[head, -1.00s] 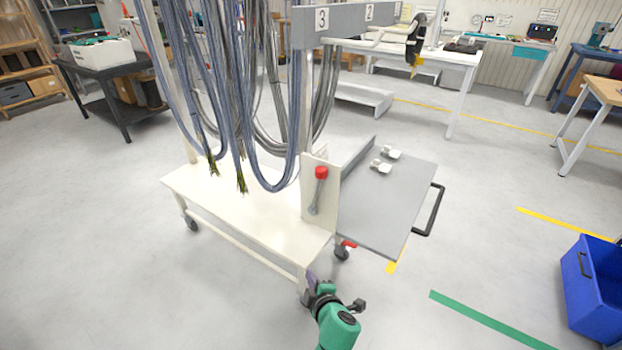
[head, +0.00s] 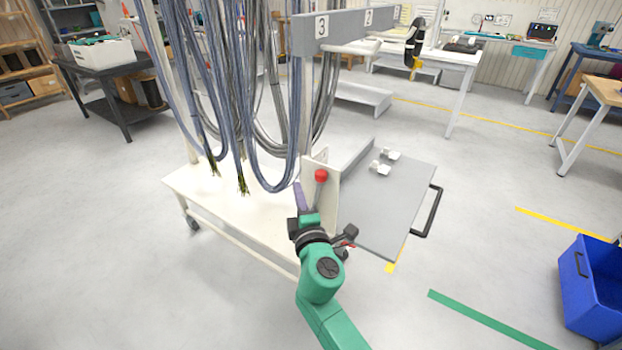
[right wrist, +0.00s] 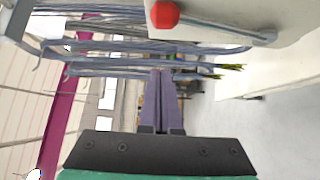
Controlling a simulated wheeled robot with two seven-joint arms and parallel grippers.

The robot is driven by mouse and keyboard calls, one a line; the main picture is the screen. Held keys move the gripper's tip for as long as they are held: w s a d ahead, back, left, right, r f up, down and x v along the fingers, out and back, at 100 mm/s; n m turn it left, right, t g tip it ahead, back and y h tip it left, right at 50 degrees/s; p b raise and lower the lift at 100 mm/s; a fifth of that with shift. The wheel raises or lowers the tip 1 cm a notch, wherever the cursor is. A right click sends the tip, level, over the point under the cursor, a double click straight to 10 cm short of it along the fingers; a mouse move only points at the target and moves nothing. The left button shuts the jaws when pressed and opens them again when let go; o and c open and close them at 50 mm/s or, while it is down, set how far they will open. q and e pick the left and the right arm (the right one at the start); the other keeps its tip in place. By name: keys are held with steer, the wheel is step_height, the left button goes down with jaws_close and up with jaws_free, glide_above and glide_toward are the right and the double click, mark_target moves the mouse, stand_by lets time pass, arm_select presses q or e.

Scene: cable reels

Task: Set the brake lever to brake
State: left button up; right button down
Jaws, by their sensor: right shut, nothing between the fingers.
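The brake lever (head: 321,177) is a grey bar with a red knob, mounted on an upright cream plate at the cart's right end. Its knob points up; my right arm hides its lower part in the head view. In the right wrist view the red knob (right wrist: 165,14) and the whole bar show at the top, apart from the fingers. My right gripper (head: 299,188) has purple fingers, shut and empty, just left of the lever. The fingers (right wrist: 160,72) point past it toward the cables. My left gripper is out of view.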

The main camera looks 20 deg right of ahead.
mark_target(318, 195)
steer(key=w+d, duration=0.1)
steer(key=d, duration=0.1)
steer(key=w+d+p, duration=0.1)
steer(key=w+d, duration=0.1)
steer(key=shift+w+f, duration=0.1)
steer(key=shift+w, duration=0.05)
